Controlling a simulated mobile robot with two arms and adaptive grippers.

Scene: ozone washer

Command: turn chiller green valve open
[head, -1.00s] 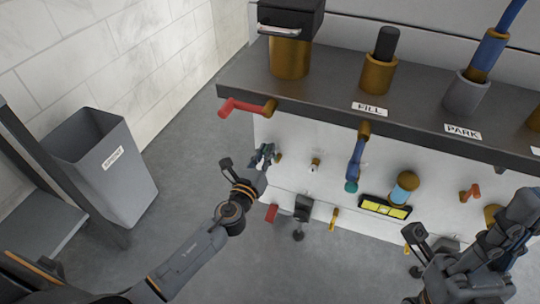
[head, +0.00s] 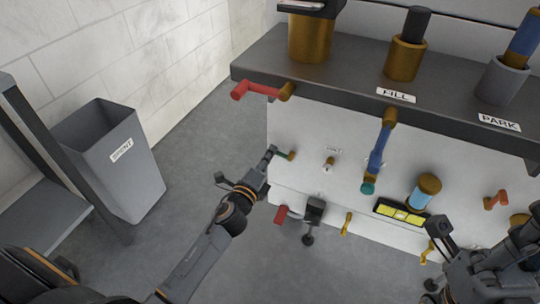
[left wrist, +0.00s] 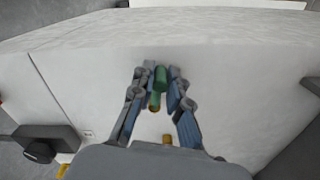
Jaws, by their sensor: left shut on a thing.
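The green valve (head: 283,155) is a small green handle on a brass stem. It sticks out of the white front panel, below the red handle at the counter's left end. My left gripper (head: 270,153) is at this handle, shut on it. In the left wrist view the green handle (left wrist: 161,78) lies between the two fingers of my left gripper (left wrist: 157,74), with its brass end below. My right gripper (head: 436,262) is at the lower right in front of the panel; its fingers are not clear enough to judge.
A red handle (head: 252,91) juts from the dark counter edge (head: 340,95) above. A blue pipe handle (head: 378,150), a small brass valve (head: 329,163) and a lower red handle (head: 282,214) are nearby. A grey bin (head: 122,165) stands left, with open floor between.

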